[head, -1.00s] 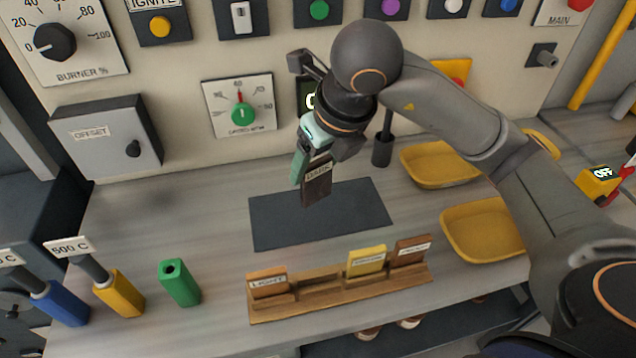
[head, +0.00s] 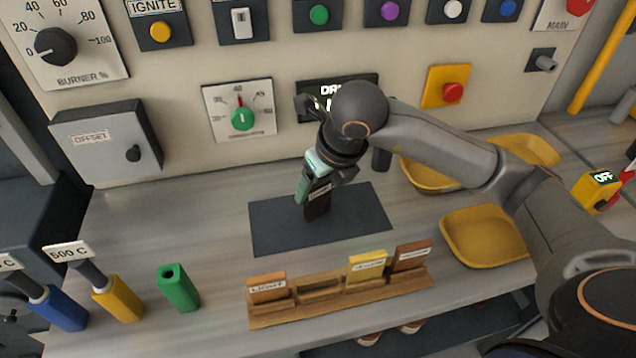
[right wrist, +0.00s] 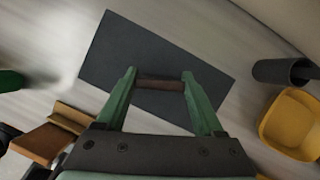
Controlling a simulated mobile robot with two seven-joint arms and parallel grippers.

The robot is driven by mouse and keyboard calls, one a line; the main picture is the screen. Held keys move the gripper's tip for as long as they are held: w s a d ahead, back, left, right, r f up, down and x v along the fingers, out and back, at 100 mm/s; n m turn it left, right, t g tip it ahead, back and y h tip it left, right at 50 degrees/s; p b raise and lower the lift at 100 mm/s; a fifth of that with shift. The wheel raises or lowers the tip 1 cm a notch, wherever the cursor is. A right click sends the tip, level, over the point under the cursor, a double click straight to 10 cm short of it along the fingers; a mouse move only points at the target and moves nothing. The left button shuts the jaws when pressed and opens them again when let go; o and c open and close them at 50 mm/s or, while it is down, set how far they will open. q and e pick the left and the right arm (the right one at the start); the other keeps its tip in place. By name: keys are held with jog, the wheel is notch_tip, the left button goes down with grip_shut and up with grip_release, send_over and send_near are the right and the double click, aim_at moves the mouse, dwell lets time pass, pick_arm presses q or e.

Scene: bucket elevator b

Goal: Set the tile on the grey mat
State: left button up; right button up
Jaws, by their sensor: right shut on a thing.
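The dark brown tile (head: 318,205) is held upright between the fingers of my right gripper (head: 313,185), over the middle of the grey mat (head: 270,235). Its lower edge appears at or very near the mat; I cannot tell whether it touches. In the right wrist view, the green fingers of the right gripper (right wrist: 160,84) are shut on the tile (right wrist: 160,83), seen edge-on, with the mat (right wrist: 130,50) behind it. The tile's label is partly hidden by the gripper. My left gripper is not in view.
A wooden rack (head: 340,299) in front of the mat holds several labelled tiles, with one slot empty. Yellow bowls (head: 487,235) stand to the right. Green (head: 179,288), yellow and blue handles are at left. The control panel rises behind the mat.

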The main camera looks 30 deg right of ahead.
jog(key=o, duration=1.4)
jog(key=shift+o, duration=0.2)
jog(key=shift+r+p, duration=0.2)
jog(key=shift+p, duration=0.15)
jog(key=v, duration=1.1)
jog(key=shift+s+r+p, duration=0.15)
jog(key=shift+r+p, duration=0.25)
